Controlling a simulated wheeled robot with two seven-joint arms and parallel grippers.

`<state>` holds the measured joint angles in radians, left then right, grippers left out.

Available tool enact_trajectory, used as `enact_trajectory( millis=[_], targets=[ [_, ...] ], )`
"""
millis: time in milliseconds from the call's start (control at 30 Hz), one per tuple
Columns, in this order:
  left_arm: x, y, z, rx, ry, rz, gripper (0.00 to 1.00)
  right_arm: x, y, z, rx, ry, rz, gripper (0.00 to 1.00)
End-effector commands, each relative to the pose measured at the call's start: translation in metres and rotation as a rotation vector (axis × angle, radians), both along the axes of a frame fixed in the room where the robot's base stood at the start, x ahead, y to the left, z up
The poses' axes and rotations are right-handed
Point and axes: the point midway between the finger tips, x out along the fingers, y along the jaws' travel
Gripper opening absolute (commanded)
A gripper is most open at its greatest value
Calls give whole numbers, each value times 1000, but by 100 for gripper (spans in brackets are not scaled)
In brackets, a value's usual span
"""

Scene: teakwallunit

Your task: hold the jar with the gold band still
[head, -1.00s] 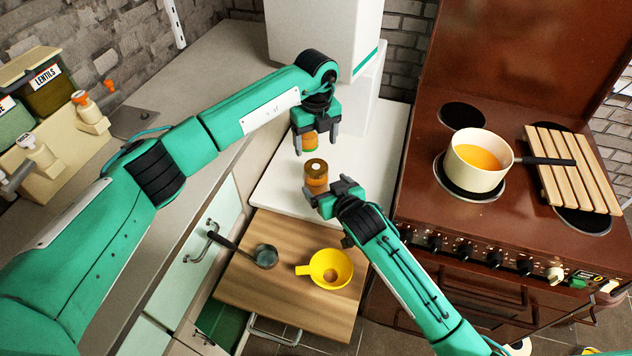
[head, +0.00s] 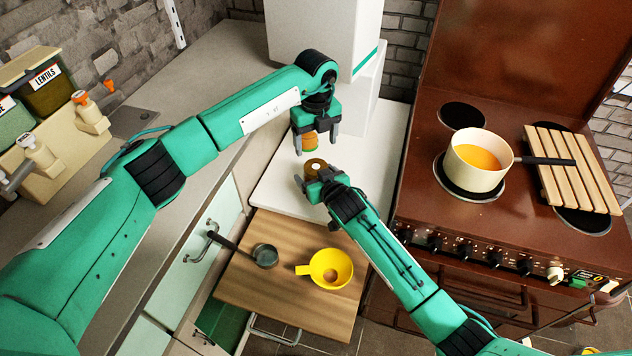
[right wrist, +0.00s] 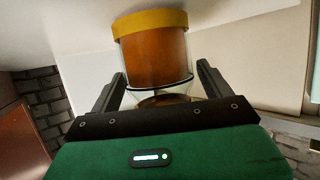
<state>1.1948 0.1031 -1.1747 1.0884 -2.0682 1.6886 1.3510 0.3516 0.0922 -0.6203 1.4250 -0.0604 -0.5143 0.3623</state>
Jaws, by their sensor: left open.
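The jar with the gold band (right wrist: 152,22) stands between the fingers of my right gripper in the right wrist view (right wrist: 158,84). Its body is amber, with clear glass at the lower end in that picture. In the head view the brown-topped jar (head: 316,166) is on the white counter, partly hidden by my right gripper (head: 319,182). That gripper looks open, a finger on each side, with a narrow gap at the right finger. My left gripper (head: 316,143) is open just behind. A second orange jar (head: 309,140) with a green band shows between its fingers.
At right the brown stove (head: 425,185) carries a pot of orange liquid (head: 480,158) and a slatted wooden rack (head: 570,180). A white appliance (head: 320,25) stands behind.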

Motion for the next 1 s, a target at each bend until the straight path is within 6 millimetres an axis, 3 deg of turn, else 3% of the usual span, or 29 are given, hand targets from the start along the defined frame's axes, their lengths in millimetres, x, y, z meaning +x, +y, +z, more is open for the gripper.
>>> enact_trajectory(
  millis=[33, 267, 333, 400, 567, 1000],
  targets=[
    [0, 0, 0, 0, 0, 0, 76, 0, 0, 0, 0, 0, 0, 71],
    [0, 0, 0, 0, 0, 0, 76, 0, 0, 0, 0, 0, 0, 26],
    [0, 0, 0, 0, 0, -1, 67, 0, 0, 0, 0, 0, 0, 12],
    [0, 0, 0, 0, 0, -13, 67, 0, 0, 0, 0, 0, 0, 0],
    [0, 0, 1, -1, 0, -126, 67, 0, 0, 0, 1, 0, 0, 0],
    [0, -1, 4, -1, 0, -682, 67, 0, 0, 0, 1, 0, 0, 0]
  ],
)
